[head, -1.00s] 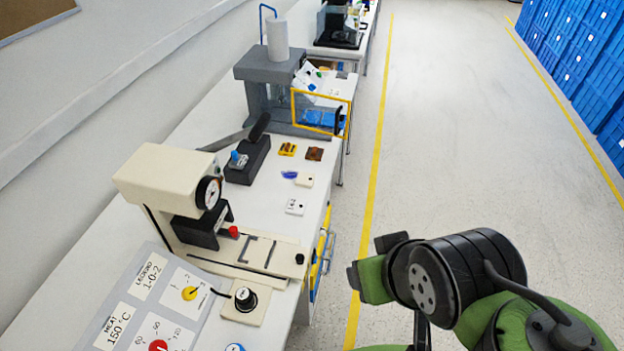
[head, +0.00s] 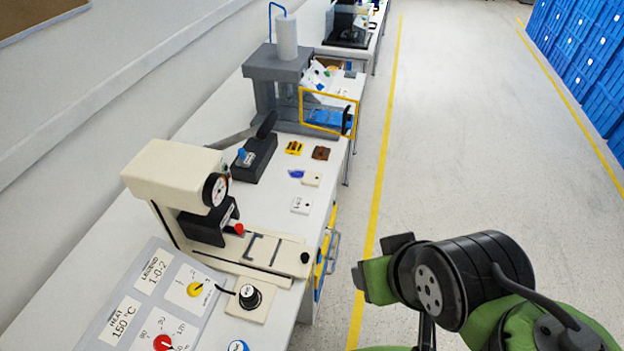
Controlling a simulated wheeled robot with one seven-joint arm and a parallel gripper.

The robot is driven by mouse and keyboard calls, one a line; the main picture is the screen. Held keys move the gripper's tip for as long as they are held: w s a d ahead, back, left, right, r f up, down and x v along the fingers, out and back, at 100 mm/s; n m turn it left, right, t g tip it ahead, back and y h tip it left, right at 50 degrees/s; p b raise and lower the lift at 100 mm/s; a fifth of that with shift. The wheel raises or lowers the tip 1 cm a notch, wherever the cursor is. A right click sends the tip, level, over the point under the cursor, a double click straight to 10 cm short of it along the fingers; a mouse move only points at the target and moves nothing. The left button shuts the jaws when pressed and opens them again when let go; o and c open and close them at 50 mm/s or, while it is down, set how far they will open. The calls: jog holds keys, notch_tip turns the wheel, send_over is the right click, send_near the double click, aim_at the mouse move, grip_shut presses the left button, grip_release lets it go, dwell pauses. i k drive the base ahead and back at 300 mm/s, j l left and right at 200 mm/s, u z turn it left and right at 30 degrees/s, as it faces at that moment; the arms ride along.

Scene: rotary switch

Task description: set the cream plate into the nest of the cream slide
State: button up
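The cream slide (head: 233,261) extends from under the cream press (head: 175,172) toward the right front of the bench. Its nest (head: 262,250) shows as dark bracket-shaped marks on the slide and looks empty. A dark knob (head: 304,258) sits at the slide's outer end. A small cream plate (head: 312,178) lies flat on the bench beyond the slide; a whiter plate with dark marks (head: 300,205) lies nearer. My arm is at the lower right, over the floor. My gripper's fingers do not show.
A panel with yellow and red knobs (head: 160,300) and a black rotary switch on a cream base (head: 250,297) are in front. A black lever box (head: 256,158), yellow and brown pieces (head: 321,153) and a blue piece stand farther back. The aisle floor (head: 450,150) is clear.

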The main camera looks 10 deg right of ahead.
aim_at(279, 255)
jog(key=i+l+u, duration=0.15)
jog(key=u, duration=0.25)
jog(key=i+l+u, duration=0.1)
jog(key=l+u, duration=0.15)
jog(key=u, duration=0.2)
jog(key=l+u, duration=0.25)
jog(key=u, duration=0.15)
jog(key=l+u, duration=0.3)
jog(key=u, duration=0.15)
jog(key=l+u, duration=0.6)
jog(key=u, duration=0.25)
